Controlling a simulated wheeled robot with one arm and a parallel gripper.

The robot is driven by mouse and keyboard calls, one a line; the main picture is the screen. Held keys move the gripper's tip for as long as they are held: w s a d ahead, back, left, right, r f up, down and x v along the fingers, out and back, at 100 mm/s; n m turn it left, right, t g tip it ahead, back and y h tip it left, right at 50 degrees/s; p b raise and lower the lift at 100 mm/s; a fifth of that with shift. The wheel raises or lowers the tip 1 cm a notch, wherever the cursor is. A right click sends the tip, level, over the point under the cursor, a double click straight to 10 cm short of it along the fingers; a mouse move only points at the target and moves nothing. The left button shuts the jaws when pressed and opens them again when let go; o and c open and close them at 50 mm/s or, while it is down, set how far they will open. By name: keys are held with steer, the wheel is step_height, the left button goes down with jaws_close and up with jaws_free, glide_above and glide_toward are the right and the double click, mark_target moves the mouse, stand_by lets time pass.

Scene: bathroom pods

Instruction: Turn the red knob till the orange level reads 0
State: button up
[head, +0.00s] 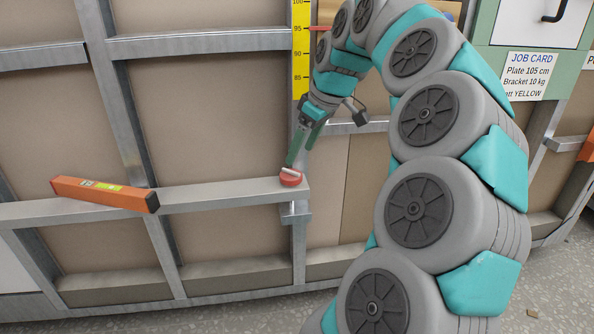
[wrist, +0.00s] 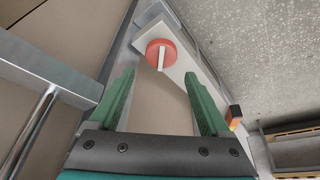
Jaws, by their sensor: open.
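The red knob (head: 290,179) sits on top of the right end of a metal rail, with a pale bar across its top. In the wrist view the knob (wrist: 162,54) lies beyond the fingertips, between their lines. My gripper (wrist: 157,85) is open and empty, its green fingers apart on either side of the view. In the head view my gripper (head: 298,155) points down at the knob from just above; whether a finger touches it I cannot tell. The orange level (head: 104,193) lies on the same rail at the left, tilted down to the right. Its reading is too small to make out.
A yellow height scale (head: 300,60) stands behind my arm, with a red mark near its upper part. A job card (head: 531,76) hangs at the upper right. Metal studs and rails frame the wall panels. The rail between level and knob is clear.

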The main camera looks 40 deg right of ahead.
mark_target(291, 171)
steer(key=x, duration=0.6)
steer(key=shift+w+a+f, duration=0.1)
steer(key=shift+f, duration=0.3)
steer(key=c, duration=1.1)
